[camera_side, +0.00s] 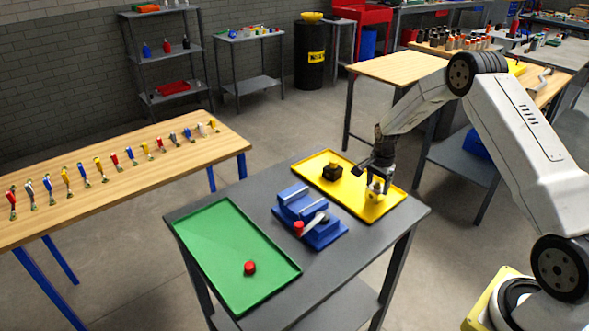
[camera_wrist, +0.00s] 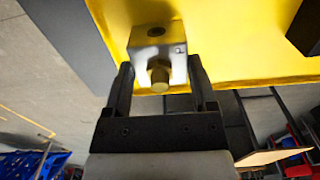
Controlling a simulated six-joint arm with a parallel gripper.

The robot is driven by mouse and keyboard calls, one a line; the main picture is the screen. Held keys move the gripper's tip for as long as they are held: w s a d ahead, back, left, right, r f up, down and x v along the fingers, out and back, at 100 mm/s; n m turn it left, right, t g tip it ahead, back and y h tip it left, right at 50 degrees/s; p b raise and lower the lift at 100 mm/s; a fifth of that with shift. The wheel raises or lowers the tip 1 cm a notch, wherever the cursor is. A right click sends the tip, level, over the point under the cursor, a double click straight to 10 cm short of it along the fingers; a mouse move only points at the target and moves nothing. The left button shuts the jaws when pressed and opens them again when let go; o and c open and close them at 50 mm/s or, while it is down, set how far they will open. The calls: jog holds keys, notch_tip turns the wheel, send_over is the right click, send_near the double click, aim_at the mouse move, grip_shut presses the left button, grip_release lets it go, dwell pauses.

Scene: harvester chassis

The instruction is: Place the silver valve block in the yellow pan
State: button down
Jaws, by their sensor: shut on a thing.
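The silver valve block (camera_wrist: 157,46) has a dark round hole on its face and a brass fitting. My gripper (camera_wrist: 160,82) is shut on it, with one finger on each side. In the side view my gripper (camera_side: 377,184) is over the right part of the yellow pan (camera_side: 347,207), near its front right edge. The yellow pan also fills the upper part of the wrist view (camera_wrist: 235,40). The block is small in the side view, and I cannot tell whether it touches the pan floor.
A black block (camera_side: 332,172) sits in the pan, left of my gripper. A blue vise (camera_side: 308,217) with a red-ended handle stands between the pan and a green tray (camera_side: 213,253), which holds a red cylinder (camera_side: 250,268). The grey table edge is close on the right.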

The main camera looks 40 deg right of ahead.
aim_at(378, 182)
jog(key=shift+f, duration=0.3)
jog(key=shift+f, duration=0.15)
grip_release()
notch_tip(378, 182, up, 12)
dwell(0.8)
dwell(0.5)
